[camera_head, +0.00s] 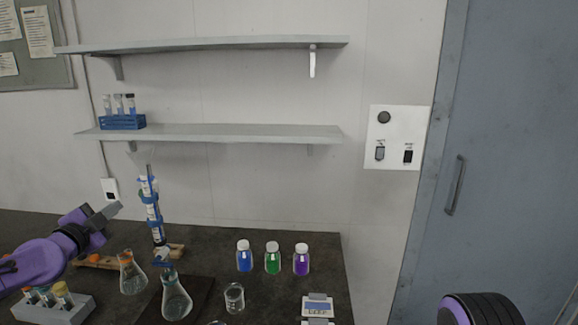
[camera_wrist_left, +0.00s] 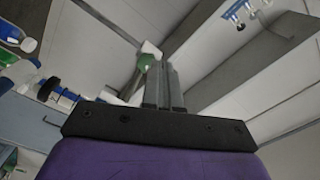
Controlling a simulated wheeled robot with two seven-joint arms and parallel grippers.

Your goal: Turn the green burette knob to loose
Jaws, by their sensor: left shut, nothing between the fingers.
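The burette (camera_head: 151,205) stands upright at the left of the bench, with blue clamps around it and a funnel (camera_head: 141,158) at its top. A blue piece (camera_head: 162,254) shows near its lower end, above a flask. I cannot make out a green knob in the head view. My left gripper (camera_head: 118,208) is shut and empty, left of the burette and apart from it. In the left wrist view my shut fingers (camera_wrist_left: 165,85) point up the picture, and a small green part (camera_wrist_left: 145,62) shows beside their tips; I cannot tell whether it is the knob. My right gripper is out of view.
A conical flask (camera_head: 176,300) stands below the burette, and an orange-topped flask (camera_head: 131,275) left of it. A tube rack (camera_head: 55,308) is at front left. A beaker (camera_head: 234,298) and blue, green and purple bottles (camera_head: 272,258) stand to the right. The shelf (camera_head: 215,133) hangs above.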

